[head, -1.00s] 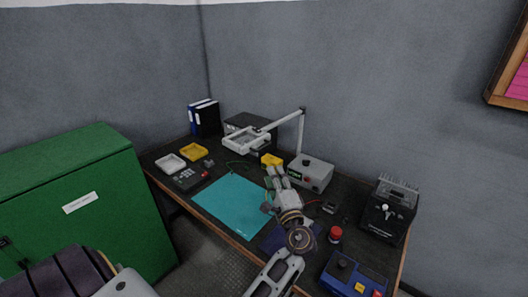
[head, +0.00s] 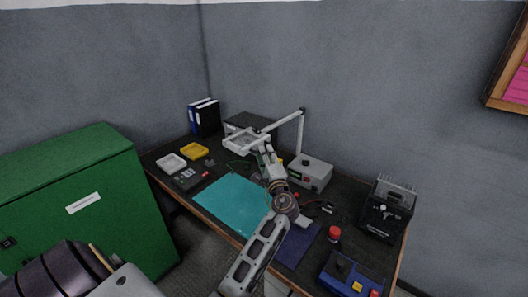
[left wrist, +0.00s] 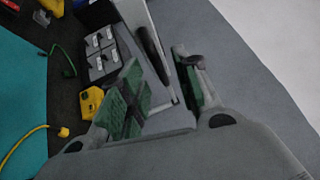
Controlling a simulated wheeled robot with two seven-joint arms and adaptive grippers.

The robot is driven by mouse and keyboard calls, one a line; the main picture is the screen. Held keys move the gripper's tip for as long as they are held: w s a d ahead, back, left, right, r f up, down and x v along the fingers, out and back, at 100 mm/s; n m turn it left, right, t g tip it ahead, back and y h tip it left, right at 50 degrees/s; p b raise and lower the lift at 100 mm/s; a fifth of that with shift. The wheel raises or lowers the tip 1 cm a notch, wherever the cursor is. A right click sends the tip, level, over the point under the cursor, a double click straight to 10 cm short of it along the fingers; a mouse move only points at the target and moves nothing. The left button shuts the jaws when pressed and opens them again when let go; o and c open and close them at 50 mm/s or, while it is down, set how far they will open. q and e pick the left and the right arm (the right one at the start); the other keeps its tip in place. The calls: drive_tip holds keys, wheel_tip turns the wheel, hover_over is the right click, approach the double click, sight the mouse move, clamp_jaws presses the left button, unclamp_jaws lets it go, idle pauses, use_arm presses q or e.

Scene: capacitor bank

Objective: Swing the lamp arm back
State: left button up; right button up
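The white lamp stands at the back of the workbench. Its arm (head: 283,120) runs left from the top of an upright post (head: 299,135) to a square frame-shaped lamp head (head: 233,146). My left gripper (head: 262,145) is just in front of the right side of the lamp head. In the left wrist view, the left gripper (left wrist: 163,88) is open, with its green-padded fingers apart. A pale bar of the lamp (left wrist: 136,14) and a dark handle-like piece (left wrist: 150,48) show beyond the gap; I cannot tell whether a finger touches them. My right gripper is not in view.
A grey power box (head: 311,174) stands right of my left arm. A teal mat (head: 228,203), a white tray (head: 171,162) and a yellow tray (head: 194,151) lie to the left. A black device (head: 388,210) stands at right. Walls close off the back.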

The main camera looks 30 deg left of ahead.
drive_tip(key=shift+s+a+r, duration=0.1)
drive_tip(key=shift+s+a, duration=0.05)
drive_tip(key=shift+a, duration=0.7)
